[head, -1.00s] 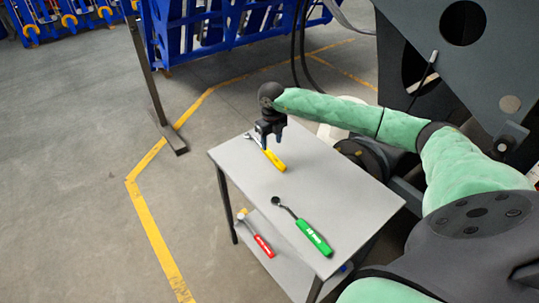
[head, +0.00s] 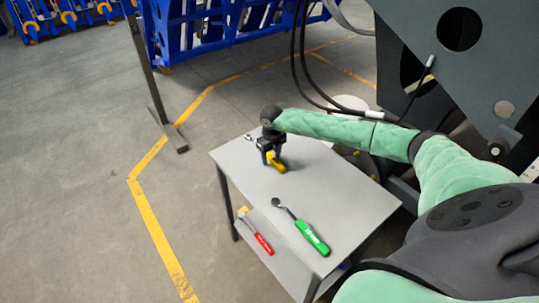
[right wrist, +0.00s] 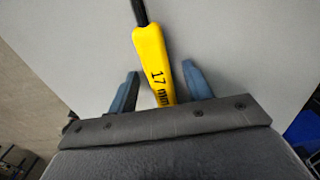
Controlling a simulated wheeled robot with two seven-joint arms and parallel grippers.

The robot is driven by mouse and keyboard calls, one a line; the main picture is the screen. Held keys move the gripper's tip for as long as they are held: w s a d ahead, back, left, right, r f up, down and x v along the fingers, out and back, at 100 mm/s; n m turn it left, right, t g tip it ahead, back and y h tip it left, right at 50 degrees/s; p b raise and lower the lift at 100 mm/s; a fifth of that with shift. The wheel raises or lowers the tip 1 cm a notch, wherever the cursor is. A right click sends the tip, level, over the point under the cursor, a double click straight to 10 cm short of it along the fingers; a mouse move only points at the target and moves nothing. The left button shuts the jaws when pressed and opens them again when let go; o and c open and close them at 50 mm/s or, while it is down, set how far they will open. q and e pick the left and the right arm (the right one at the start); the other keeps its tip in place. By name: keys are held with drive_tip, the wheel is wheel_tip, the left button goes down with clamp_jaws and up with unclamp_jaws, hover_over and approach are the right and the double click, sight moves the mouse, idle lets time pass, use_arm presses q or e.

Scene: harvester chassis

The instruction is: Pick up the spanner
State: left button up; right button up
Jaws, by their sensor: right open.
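The spanner with a yellow handle (head: 278,165) lies on the grey table top near its far left corner. In the right wrist view its handle (right wrist: 151,52), marked "17 mm", runs between the two fingers, with the dark shaft toward the top. My right gripper (head: 270,157) is low over the handle and hides part of it. In the wrist view the right gripper (right wrist: 160,86) is open, one finger on each side of the handle with gaps. My left gripper is not in view.
A green-handled tool (head: 312,237) lies on the nearer part of the table top (head: 330,190). A red-handled tool (head: 263,243) lies on the lower shelf. The dark machine chassis (head: 480,75) stands at the right. The middle of the table is clear.

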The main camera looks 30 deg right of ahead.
drive_tip(key=shift+f, duration=0.1)
clamp_jaws()
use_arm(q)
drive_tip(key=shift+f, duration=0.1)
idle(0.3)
use_arm(e)
drive_tip(key=shift+r+b, duration=0.3)
drive_tip(key=shift+r, duration=0.05)
wheel_tip(320, 180, up, 3)
drive_tip(key=shift+f+b, duration=0.1)
drive_tip(key=shift+b, duration=0.85)
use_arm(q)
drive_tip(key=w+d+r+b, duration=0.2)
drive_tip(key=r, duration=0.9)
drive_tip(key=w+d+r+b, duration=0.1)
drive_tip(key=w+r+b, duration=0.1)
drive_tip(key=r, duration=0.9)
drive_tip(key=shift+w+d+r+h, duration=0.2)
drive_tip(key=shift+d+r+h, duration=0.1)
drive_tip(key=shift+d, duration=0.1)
use_arm(e)
drive_tip(key=s+d+r, duration=0.7)
drive_tip(key=s, duration=0.2)
drive_tip(key=shift+r, duration=0.3)
